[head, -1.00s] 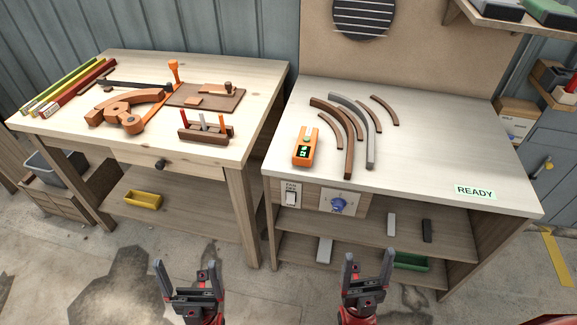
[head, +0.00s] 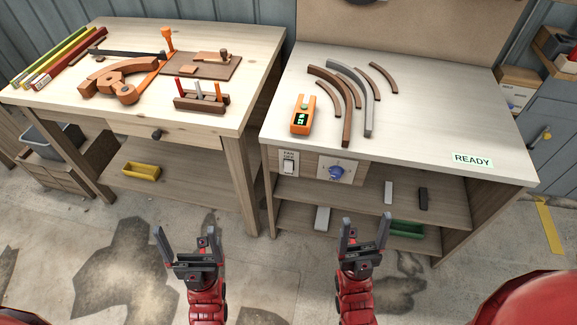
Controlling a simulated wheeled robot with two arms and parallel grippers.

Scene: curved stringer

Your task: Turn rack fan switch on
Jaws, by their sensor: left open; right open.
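The fan switch (head: 288,167) is a white rocker on a small plate labelled FAN, set in the front edge of the right-hand bench, left of a blue knob (head: 336,172). My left gripper (head: 188,247) is open and empty over the floor, in front of the left table and lower left of the switch. My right gripper (head: 364,235) is open and empty in front of the right-hand bench, lower right of the switch. Neither gripper touches anything. The rocker's on or off position is too small to tell.
The right-hand bench (head: 430,125) holds curved strips (head: 345,120), an orange device (head: 304,115) and a READY label (head: 472,160). Its lower shelves hold small blocks and a green tray (head: 407,229). The left table (head: 60,105) holds tools and wooden parts. Open floor lies in front.

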